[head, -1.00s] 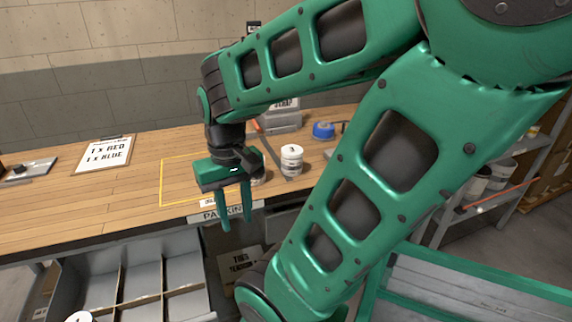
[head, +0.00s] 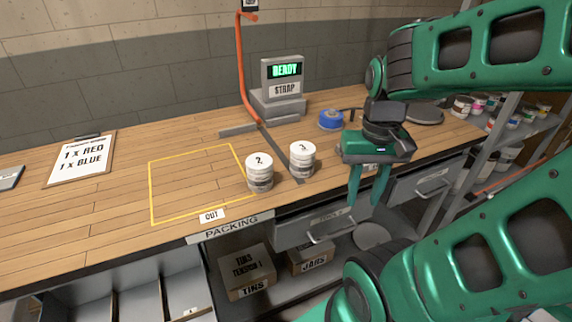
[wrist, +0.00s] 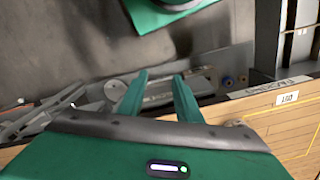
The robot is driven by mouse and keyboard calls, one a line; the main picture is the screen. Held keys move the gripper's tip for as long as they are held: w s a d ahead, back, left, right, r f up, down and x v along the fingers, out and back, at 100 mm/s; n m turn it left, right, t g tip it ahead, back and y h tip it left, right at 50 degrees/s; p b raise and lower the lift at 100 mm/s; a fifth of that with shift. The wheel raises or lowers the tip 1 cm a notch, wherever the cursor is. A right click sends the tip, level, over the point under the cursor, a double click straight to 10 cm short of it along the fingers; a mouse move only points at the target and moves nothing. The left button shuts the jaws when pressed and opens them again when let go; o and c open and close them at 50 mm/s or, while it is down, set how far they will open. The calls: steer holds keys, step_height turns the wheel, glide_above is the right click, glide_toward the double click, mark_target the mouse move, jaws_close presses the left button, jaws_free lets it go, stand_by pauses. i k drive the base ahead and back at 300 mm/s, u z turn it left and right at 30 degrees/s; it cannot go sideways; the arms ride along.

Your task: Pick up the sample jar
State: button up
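Two white-lidded jars stand upright on the wooden bench: a jar marked 2 (head: 259,172) and, behind it to the right, a jar with a less readable number (head: 302,160). No label names either as the sample jar. My gripper (head: 365,200) is to the right of both jars, in front of the bench edge, with its green fingers pointing down. Its fingers are apart and empty. In the wrist view my gripper (wrist: 160,76) is also open with nothing between the fingers; I cannot make out either jar there.
A yellow outlined area (head: 195,185) lies left of the jars. A strap station (head: 278,100) reading READY stands behind them, with a blue roll (head: 331,119) nearby. An order board (head: 80,160) is at left.

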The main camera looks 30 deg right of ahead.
mark_target(259, 169)
steer(key=z, duration=0.35)
steer(key=k, duration=0.3)
steer(key=z, duration=0.8)
steer(key=k, duration=0.85)
steer(key=z, duration=0.25)
steer(key=i, duration=1.25)
steer(key=u, duration=0.65)
steer(key=i, duration=0.5)
steer(key=u, duration=0.05)
